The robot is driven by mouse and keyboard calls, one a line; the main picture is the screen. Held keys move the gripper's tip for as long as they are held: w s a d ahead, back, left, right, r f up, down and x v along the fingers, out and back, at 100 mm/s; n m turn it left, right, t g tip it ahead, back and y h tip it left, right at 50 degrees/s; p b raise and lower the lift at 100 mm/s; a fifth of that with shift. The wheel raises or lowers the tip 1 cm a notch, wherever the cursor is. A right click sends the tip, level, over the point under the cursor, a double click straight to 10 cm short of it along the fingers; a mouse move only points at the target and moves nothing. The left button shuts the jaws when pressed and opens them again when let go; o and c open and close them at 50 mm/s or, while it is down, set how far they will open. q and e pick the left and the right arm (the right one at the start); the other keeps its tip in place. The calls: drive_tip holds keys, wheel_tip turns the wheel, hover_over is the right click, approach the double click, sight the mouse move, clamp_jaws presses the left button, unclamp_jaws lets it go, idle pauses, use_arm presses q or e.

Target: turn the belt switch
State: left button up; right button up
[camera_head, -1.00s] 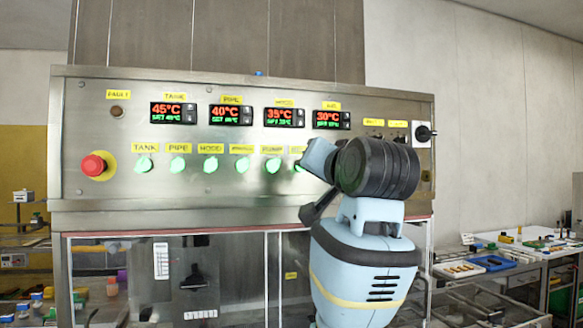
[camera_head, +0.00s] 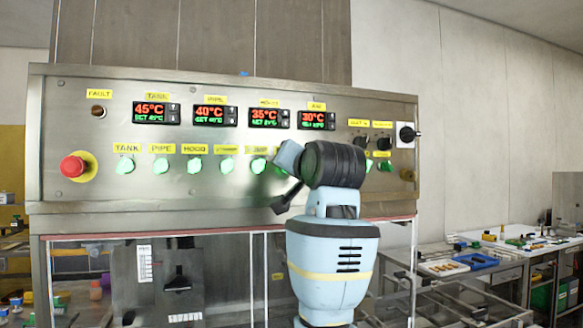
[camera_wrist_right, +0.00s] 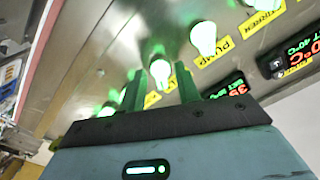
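A row of green-lit switch knobs (camera_head: 194,166) runs along the steel control panel (camera_head: 120,190) under yellow labels. I cannot read a belt label; my right arm covers part of the row. In the right wrist view one lit knob (camera_wrist_right: 160,70) shows between and just beyond the fingertips of my right gripper (camera_wrist_right: 160,85). Its label is not readable. The knob beside it (camera_wrist_right: 203,38) is near the PUMP label. The two green fingers are apart, and contact with the knob cannot be told. My left gripper is not in view.
A red emergency button (camera_head: 73,166) is at the panel's left. Temperature displays (camera_head: 156,113) sit above the knobs. Black knobs (camera_head: 383,143) and a rotary switch (camera_head: 408,134) are at the right. A side table (camera_head: 440,268) with trays stands farther right.

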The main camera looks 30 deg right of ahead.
clamp_jaws()
drive_tip(key=shift+n, duration=0.4)
drive_tip(key=n, duration=1.1)
drive_tip(key=shift+d, duration=0.1)
idle(0.6)
unclamp_jaws()
